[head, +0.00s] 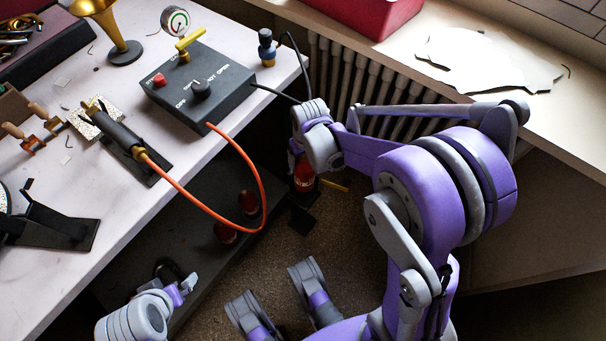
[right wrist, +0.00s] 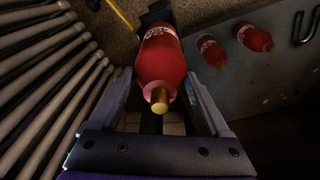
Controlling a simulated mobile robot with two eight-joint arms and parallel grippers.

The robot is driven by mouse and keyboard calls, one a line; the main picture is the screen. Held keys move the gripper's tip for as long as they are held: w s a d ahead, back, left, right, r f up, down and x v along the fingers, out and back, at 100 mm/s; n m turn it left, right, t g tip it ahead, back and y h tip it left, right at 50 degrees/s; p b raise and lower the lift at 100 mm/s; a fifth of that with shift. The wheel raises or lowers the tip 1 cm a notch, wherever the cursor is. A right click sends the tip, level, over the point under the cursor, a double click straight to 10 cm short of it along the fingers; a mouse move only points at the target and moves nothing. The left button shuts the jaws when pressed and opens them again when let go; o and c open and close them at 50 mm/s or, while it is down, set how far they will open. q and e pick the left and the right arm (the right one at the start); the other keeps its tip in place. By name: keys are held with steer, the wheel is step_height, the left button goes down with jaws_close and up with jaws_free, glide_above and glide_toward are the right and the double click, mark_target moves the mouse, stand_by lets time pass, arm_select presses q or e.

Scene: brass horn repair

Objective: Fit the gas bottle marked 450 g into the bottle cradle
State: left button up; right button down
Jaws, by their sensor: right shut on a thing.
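My right gripper (right wrist: 158,88) is shut on a red gas bottle (right wrist: 160,60), which has a brass valve facing the wrist camera and a white label too small to read. In the head view the held bottle (head: 304,175) hangs below my right wrist, beside the radiator. Two more red bottles, one (head: 249,202) behind the other (head: 226,232), are on the dark low shelf. A black piece (right wrist: 155,14) shows beyond the held bottle's far end; it may be the cradle, and I cannot tell whether they touch. My left gripper (head: 182,291) is low at the left; its opening is unclear.
The white bench (head: 110,225) holds a black control box (head: 199,88), gauge, torch and brass horn. An orange hose (head: 256,172) loops off its edge. A ribbed radiator (head: 345,75) stands close to my right wrist. A yellow bar (head: 334,185) lies near the held bottle.

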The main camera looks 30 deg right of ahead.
steer(key=shift+f+b, duration=1.2)
steer(key=shift+f, duration=3.25)
jaws_free()
